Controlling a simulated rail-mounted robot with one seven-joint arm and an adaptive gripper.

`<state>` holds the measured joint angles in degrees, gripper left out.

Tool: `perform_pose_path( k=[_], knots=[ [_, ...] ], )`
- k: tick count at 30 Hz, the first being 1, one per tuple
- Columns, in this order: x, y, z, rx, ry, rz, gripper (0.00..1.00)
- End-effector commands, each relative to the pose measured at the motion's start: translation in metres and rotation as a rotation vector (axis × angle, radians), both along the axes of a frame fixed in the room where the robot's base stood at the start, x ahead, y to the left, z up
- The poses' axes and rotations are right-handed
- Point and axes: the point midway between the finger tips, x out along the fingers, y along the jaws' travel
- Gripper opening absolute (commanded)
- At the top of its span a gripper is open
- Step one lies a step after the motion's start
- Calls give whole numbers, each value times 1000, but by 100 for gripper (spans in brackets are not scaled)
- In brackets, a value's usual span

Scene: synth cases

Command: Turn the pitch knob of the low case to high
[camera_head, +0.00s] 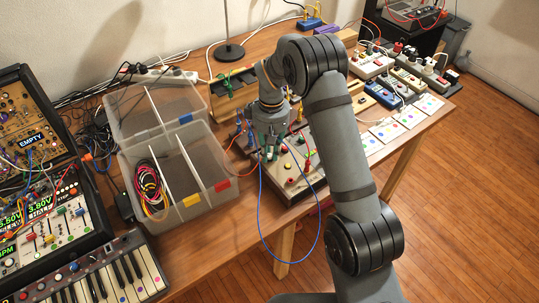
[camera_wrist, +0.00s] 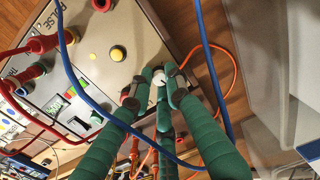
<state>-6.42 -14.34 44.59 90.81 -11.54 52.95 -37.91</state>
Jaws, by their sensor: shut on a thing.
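The low case (camera_head: 298,161) lies on the table under my arm, its pale panel carrying coloured knobs and buttons. My gripper (camera_wrist: 160,79) has green fingers closed around a small white-topped knob (camera_wrist: 158,76) near the panel's edge. The fingers hide most of the knob and any label by it, so I cannot read its name or setting. In the head view my gripper (camera_head: 268,151) is over the case's left part.
A blue cable (camera_wrist: 67,65) crosses the panel, and another blue cable (camera_wrist: 213,75) passes close to my right finger. An orange cable (camera_wrist: 232,62) loops beside the case. A clear divided box (camera_head: 181,215) stands to the left, with a keyboard (camera_head: 120,275) in front.

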Motion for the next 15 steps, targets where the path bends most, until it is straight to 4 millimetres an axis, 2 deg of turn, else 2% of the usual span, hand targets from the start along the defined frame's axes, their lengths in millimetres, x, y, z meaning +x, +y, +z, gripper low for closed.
perform_pose_path(
  k=[15],
  knots=[
    [1,1,-2,3,-4,-486,0]
  ],
)
